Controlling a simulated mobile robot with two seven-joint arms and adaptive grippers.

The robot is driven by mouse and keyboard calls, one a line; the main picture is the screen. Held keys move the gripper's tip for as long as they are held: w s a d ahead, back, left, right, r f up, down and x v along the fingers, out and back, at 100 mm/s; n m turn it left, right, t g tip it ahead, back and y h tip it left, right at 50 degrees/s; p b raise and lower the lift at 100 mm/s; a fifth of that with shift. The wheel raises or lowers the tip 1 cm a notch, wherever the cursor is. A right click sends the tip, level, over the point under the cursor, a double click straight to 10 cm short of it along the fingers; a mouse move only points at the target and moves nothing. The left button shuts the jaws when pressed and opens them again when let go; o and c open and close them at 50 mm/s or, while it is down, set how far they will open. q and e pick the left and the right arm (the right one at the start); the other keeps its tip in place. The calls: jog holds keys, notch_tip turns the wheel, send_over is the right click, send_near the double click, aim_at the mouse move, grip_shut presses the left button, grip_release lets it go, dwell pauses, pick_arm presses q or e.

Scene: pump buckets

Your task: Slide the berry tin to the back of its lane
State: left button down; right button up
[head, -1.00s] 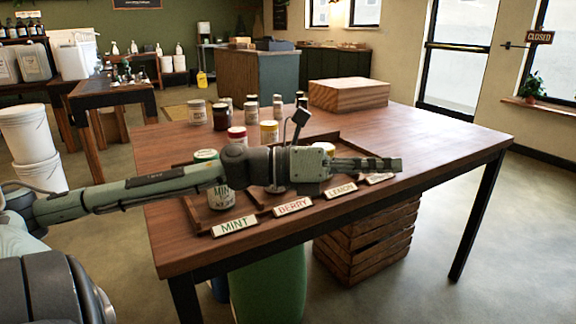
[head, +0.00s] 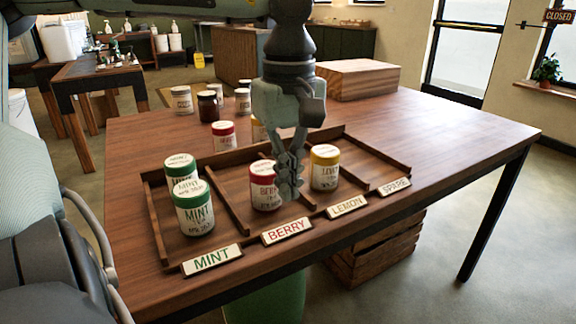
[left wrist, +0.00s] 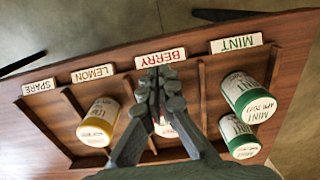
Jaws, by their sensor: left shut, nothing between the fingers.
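The berry tin (head: 263,185), white with a red lid, stands upright near the front of its lane behind the BERRY sign (head: 287,231). My left gripper (head: 290,191) points down, shut and empty. In the head view it overlaps the tin's right edge. In the left wrist view the fingertips (left wrist: 166,76) are close to the BERRY sign (left wrist: 160,58), on the sign's side of the tin (left wrist: 165,128), which the fingers mostly hide. Whether they touch the tin cannot be told. My right gripper is not in view.
Two mint tins (head: 194,209) stand in the left lane and a lemon tin (head: 325,168) in the lane to the right. Wooden dividers (head: 226,206) bound the lanes. The spare lane (head: 362,174) is empty. Behind the rack stand several jars, a red-lidded tin (head: 223,135) and a wooden box (head: 355,80).

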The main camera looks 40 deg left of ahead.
aim_at(252, 171)
pick_arm(q)
notch_tip(252, 171, down, 6)
jog(key=shift+r, duration=0.1)
jog(key=shift+w+a+r+p, duration=0.15)
jog(key=shift+w+a, duration=0.05)
jog(key=shift+a, duration=0.45)
jog(key=shift+w+a+r+p, duration=0.1)
jog(key=shift+w+a+p, duration=0.1)
jog(key=shift+a, duration=0.4)
jog(key=shift+w+a, duration=0.2)
jog(key=shift+a, duration=0.5)
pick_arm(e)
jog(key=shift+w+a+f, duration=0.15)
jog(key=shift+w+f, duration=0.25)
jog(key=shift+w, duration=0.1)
pick_arm(q)
jog(key=shift+a, duration=0.15)
jog(key=w+a, duration=0.1)
jog(key=a, duration=0.2)
jog(key=w+a, duration=0.1)
jog(key=a, duration=0.5)
jog(key=shift+w+a, duration=0.2)
jog(key=shift+w, duration=0.2)
jog(key=shift+a, duration=0.15)
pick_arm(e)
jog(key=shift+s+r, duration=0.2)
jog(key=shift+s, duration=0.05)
pick_arm(q)
jog(key=shift+f, duration=0.1)
